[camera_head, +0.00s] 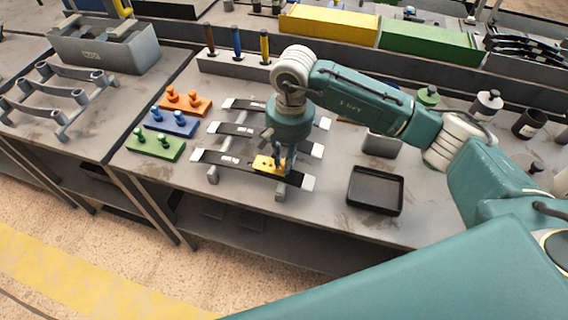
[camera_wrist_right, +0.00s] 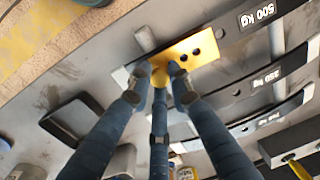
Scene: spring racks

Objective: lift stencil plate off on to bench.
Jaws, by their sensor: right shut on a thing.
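The stencil plate is a small yellow plate (camera_head: 265,162) with dark holes. It lies over the front dark spring strip (camera_head: 230,159) on the rack, and I cannot tell whether it touches the strip. My right gripper (camera_head: 281,163) points down over it and is shut on it. In the right wrist view the fingers (camera_wrist_right: 160,82) close around a yellow knob on the plate (camera_wrist_right: 195,50). The strip under it is marked "500 kg" in that view. My left gripper is not in view.
Orange (camera_head: 185,101), blue (camera_head: 172,121) and green (camera_head: 155,147) plates with knobs lie on the bench left of the rack. A black tray (camera_head: 375,208) sits to the right. Several jars stand at the far right. Bare bench lies between rack and tray.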

